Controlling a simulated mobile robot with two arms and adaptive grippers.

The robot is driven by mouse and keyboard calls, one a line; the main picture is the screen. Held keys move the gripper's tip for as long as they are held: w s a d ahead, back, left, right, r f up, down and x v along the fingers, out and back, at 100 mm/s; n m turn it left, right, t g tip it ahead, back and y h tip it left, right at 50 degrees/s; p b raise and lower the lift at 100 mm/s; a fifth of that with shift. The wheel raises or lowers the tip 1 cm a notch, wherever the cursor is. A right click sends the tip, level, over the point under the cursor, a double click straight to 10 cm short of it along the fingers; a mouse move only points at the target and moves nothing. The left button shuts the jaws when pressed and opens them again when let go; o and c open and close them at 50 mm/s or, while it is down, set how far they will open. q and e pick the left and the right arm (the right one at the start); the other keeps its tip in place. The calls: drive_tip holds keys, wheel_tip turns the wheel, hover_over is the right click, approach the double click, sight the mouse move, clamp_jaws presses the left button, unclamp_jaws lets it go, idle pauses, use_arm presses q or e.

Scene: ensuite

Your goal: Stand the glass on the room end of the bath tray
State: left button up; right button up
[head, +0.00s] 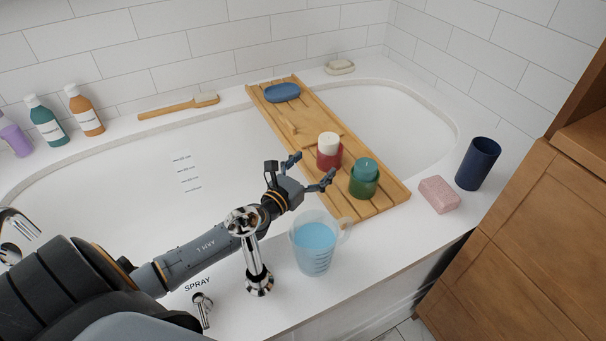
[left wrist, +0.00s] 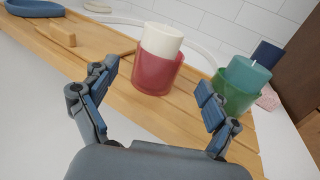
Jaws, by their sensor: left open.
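The wooden bath tray (head: 385,203) lies across the bath. On its near, room-side half stand a red glass (head: 328,160) holding a white candle and a green glass (head: 364,186) holding a teal candle. A clear jug (head: 314,258) of blue liquid stands on the near bath rim, and a dark blue tumbler (head: 478,163) stands at the right corner. My left gripper (head: 311,169) is open and empty, just left of the red glass. In the left wrist view the red glass (left wrist: 155,72) is ahead between the fingers, apart from them; the green glass (left wrist: 238,90) is beyond the right finger.
A blue soap dish (head: 282,92) and a wooden piece are on the tray's far half. A chrome spout (head: 254,262) rises in front of my left arm. A pink block (head: 438,194) is on the right rim. Bottles and a brush (head: 180,107) line the back.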

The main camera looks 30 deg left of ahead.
use_arm(q)
drive_tip(key=s, duration=0.5)
drive_tip(key=shift+a, duration=0.15)
